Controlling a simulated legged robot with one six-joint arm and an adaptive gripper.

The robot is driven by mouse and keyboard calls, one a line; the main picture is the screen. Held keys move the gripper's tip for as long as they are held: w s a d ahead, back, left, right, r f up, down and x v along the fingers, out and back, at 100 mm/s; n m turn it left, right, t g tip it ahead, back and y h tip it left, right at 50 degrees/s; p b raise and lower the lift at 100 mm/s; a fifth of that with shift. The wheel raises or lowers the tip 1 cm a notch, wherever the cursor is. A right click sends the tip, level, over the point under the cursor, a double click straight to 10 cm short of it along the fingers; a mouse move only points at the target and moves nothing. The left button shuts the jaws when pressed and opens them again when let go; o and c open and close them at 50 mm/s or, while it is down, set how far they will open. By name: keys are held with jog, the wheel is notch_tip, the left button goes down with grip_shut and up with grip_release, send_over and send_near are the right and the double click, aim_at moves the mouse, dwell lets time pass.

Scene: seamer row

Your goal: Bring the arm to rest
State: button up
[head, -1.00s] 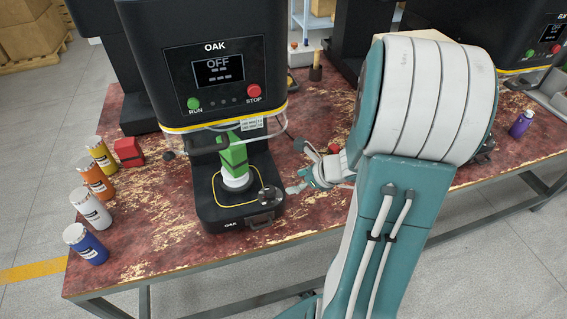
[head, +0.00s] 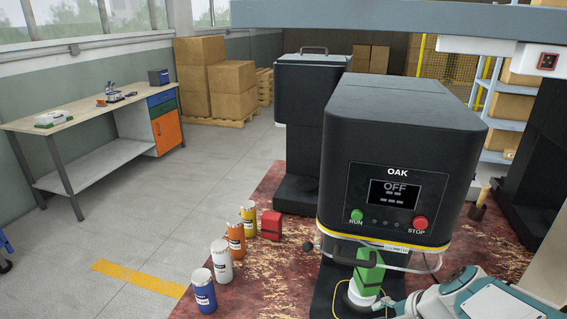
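My arm shows only at the bottom right, in teal and pale grey. Its end, my gripper (head: 392,304), is low beside the white round piece (head: 360,294) under the green block (head: 369,272) in the OAK seamer (head: 400,150). The fingers are small and partly cut off by the bottom edge, so I cannot tell whether they are open or touch anything. The seamer's screen reads OFF, with a green RUN button (head: 356,216) and a red STOP button (head: 420,223).
Another dark machine (head: 308,120) stands behind. A workbench (head: 75,115) is at far left, with open floor (head: 150,225) between.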

jog(key=s+a+r+n+t+h, duration=0.1)
jog(key=s+a+r+n+h, duration=0.2)
jog(key=s+r+n, duration=0.5)
jog(key=n+h, duration=0.1)
jog(key=n, duration=0.5)
jog(key=shift+a+r, duration=0.15)
jog(key=shift+a, duration=0.15)
